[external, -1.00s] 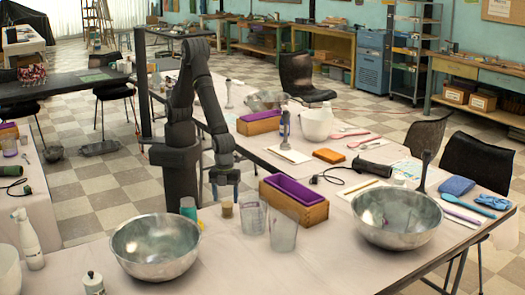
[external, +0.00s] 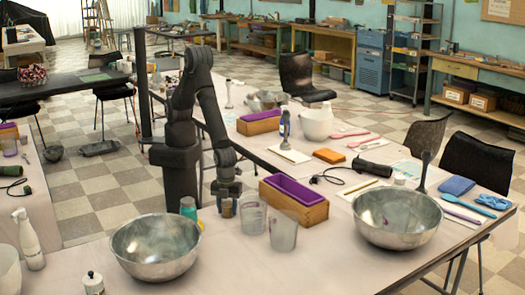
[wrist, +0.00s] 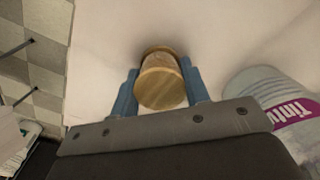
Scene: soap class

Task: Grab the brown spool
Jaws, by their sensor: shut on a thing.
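The brown spool (wrist: 160,82) sits between the two blue fingers of my gripper (wrist: 160,92) in the wrist view, with a finger against each side. Its round wooden end faces the camera. In the external view the spool (external: 227,208) is small and stands at the table surface beside a clear plastic cup. My gripper (external: 227,192) is lowered over it from above and is shut on it. Whether the spool's base touches the table is too small to tell.
Clear cups (external: 252,216) stand just right of the spool; one with a purple label (wrist: 272,103) is close in the wrist view. A steel bowl (external: 156,248) is at front left. A wooden box with purple lining (external: 293,203) is at right. A green-capped bottle (external: 188,208) is at left.

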